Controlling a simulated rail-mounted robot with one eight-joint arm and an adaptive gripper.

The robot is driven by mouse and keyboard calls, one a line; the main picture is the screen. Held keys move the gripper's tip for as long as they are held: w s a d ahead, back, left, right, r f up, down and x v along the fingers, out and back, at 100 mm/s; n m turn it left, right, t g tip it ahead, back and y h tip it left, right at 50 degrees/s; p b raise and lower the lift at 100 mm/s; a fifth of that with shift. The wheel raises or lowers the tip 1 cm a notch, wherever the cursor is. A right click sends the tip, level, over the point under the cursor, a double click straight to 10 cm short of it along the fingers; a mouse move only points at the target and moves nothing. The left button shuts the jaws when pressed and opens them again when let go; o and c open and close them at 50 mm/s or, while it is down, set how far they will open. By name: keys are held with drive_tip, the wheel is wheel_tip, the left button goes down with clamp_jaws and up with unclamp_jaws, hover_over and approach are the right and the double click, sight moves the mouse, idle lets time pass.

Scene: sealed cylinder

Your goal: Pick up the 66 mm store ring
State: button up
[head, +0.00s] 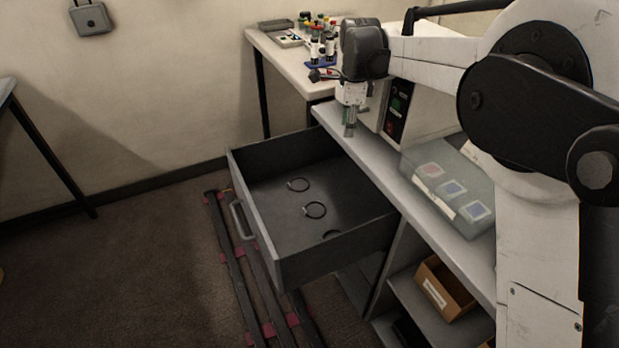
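Three thin rings lie on the floor of the open grey drawer (268,170): a back ring (308,187), a middle ring (325,212) and a front ring (331,233). The front ring is partly hidden by the drawer's near wall. I cannot tell which one is the 66 mm store ring; no size marks are readable. My gripper (350,130) points down above the counter edge, behind and to the right of the drawer, clear of all the rings. Its fingers are too small in view to tell whether they are open or shut.
The drawer sticks out from under a grey counter (388,180). On the counter are a translucent box (470,222) with coloured labels and a machine with a dark panel (397,105). A back table (278,50) holds several vials. A cardboard bin (446,287) sits on the shelf below.

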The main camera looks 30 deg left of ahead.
drive_tip(key=m+g+b, duration=0.1)
drive_tip(key=m+b, duration=0.1)
hover_over(298, 190)
wheel_tip(298, 190, down, 13)
drive_tip(key=shift+h, duration=0.4)
wheel_tip(298, 190, down, 14)
drive_tip(key=shift+b, duration=1.15)
clamp_jaws()
